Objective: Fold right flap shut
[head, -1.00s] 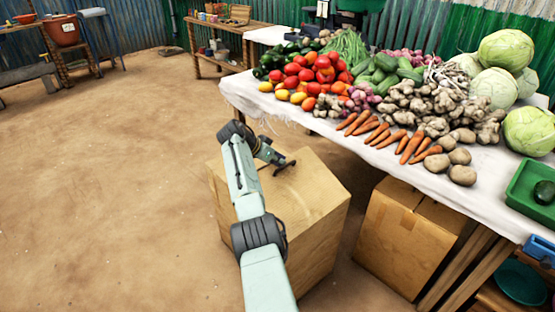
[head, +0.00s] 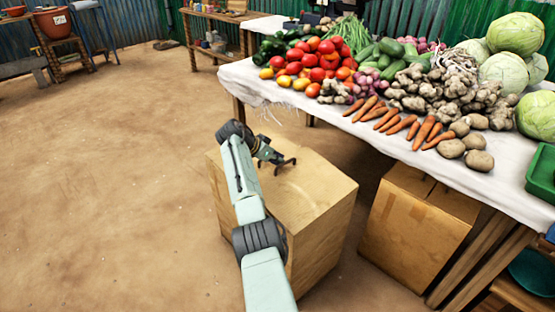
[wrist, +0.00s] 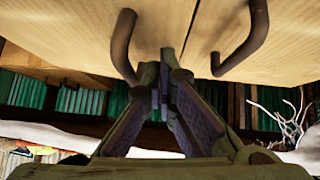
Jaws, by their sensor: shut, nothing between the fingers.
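A tan box (head: 325,225) stands on the ground in front of the table, with my arm reaching over its top. My gripper (head: 281,165) is at the box top, toward its back edge. In the wrist view, my gripper's fingers (wrist: 160,68) are shut with nothing between them. Pale brown panels (wrist: 165,22) of the box fill the top of that view, with a seam between them. Two dark bent rods (wrist: 122,45) show on either side of the fingers; I cannot tell what they belong to. My arm hides part of the box's left side, and I cannot tell which panel is the right flap.
A table with a white cloth (head: 300,100) holds tomatoes, carrots, ginger, potatoes and cabbages close behind and right of the box. A second cardboard box (head: 415,235) stands under it. Bare dirt ground (head: 100,190) lies open at left.

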